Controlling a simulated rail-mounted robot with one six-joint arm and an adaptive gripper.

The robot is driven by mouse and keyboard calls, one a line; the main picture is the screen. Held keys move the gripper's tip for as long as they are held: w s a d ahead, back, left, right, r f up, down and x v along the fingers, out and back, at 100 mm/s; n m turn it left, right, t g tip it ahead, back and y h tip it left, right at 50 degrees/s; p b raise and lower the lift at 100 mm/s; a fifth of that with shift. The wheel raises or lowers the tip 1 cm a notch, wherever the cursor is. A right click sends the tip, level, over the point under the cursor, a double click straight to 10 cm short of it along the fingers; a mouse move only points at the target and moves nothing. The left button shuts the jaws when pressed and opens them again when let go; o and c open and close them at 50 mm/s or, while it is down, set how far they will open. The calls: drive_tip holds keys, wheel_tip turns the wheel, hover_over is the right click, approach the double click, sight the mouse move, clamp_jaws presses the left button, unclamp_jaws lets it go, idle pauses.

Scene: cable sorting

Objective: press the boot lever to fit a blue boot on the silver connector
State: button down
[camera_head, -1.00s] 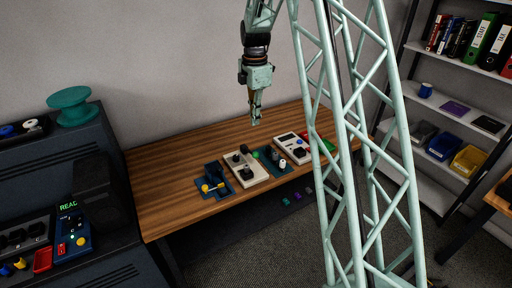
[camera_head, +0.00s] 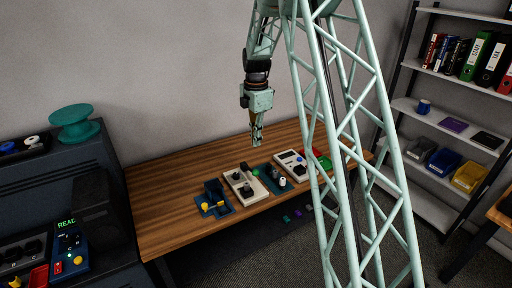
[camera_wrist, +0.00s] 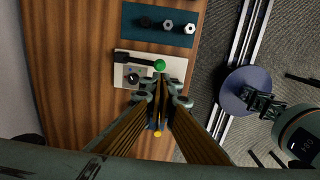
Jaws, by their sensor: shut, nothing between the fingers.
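My gripper (camera_head: 257,143) is above the table, shut and empty, with its fingertips pointing down. In the wrist view its fingers (camera_wrist: 161,92) come together over the near edge of a pale box (camera_wrist: 174,65). A yellow knob (camera_wrist: 157,134) shows between the fingers. A dark blue tray (camera_wrist: 135,35) holds a black piece, a silver hexagonal connector (camera_wrist: 167,25) and a whiter one (camera_wrist: 190,28). I cannot tell which lever is the boot lever. No blue boot is discernible.
The wooden table (camera_head: 160,190) is bare at its left. A blue fixture with yellow parts (camera_head: 213,198) stands left of the pale box (camera_head: 244,186). Another pale box (camera_head: 290,163) is to the right. A dark console (camera_head: 70,180) borders the table; shelves (camera_head: 455,125) stand right.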

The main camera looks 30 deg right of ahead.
approach(250, 169)
drive_tip(key=shift+s+d+f+p, duration=0.15)
drive_tip(key=shift+s+f+p, duration=0.05)
drive_tip(key=shift+s+f, duration=1)
drive_tip(key=shift+s+d+f+p, duration=0.15)
drive_tip(key=shift+s+f, duration=0.9)
drive_tip(key=shift+s, duration=0.1)
drive_tip(key=shift+d+f+b, duration=0.1)
drive_tip(key=shift+b, duration=0.2)
